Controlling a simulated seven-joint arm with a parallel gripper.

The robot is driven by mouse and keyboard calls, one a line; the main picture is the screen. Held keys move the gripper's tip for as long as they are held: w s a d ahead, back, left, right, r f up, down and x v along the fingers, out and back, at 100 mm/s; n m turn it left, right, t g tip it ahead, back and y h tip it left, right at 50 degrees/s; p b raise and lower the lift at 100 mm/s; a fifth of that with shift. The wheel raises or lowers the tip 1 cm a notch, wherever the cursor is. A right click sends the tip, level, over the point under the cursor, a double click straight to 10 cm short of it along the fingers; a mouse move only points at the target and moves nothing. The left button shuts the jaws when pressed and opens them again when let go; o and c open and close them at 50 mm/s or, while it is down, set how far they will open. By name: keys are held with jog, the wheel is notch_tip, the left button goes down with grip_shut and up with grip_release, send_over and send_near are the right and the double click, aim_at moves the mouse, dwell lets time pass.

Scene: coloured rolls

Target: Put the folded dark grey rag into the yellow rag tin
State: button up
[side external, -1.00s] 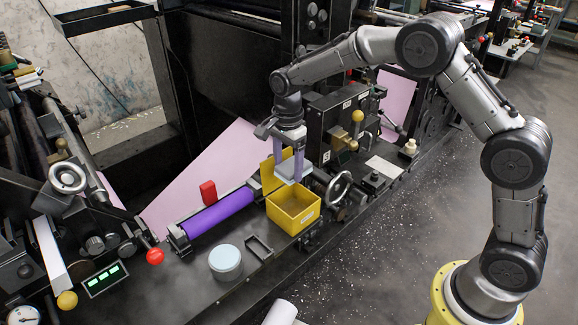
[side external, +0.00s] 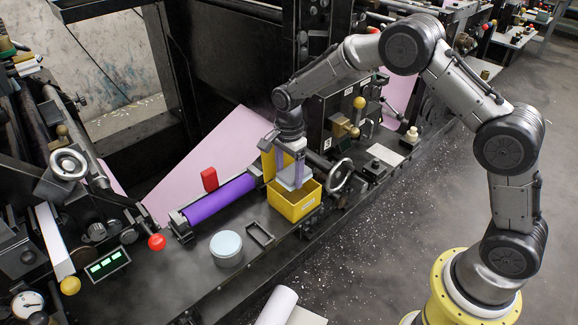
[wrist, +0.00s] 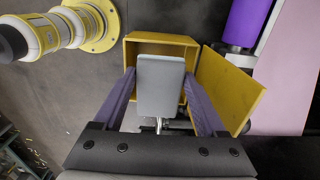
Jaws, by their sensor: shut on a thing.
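The yellow tin (side external: 291,210) stands on the dark machine bed, open at the top, with its yellow lid (wrist: 228,90) raised at one side. My gripper (side external: 291,172) is shut on the folded rag (side external: 296,181), which looks light blue-grey here rather than dark grey. In the wrist view the rag (wrist: 160,88) is a flat pad between my two purple-grey fingers, over the tin's opening. The tin's rim (wrist: 130,52) shows around it. In the side view the rag's lower edge is at the tin's mouth; how far inside it reaches, I cannot tell.
A purple roller (side external: 219,198) lies left of the tin. A round pale-topped canister (side external: 226,248) and a small black frame (side external: 260,234) stand in front of it. A handwheel (side external: 340,176) is close on the right. A red block (side external: 209,179) stands behind the roller.

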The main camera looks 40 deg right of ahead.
dwell(0.4)
jog(key=r, duration=0.2)
jog(key=d+r, duration=0.1)
jog(key=r, duration=0.5)
jog(key=shift+d, duration=0.4)
jog(key=shift+f, duration=2.8)
jog(key=o, duration=1.1)
jog(key=shift+o, duration=0.2)
notch_tip(320, 180, up, 14)
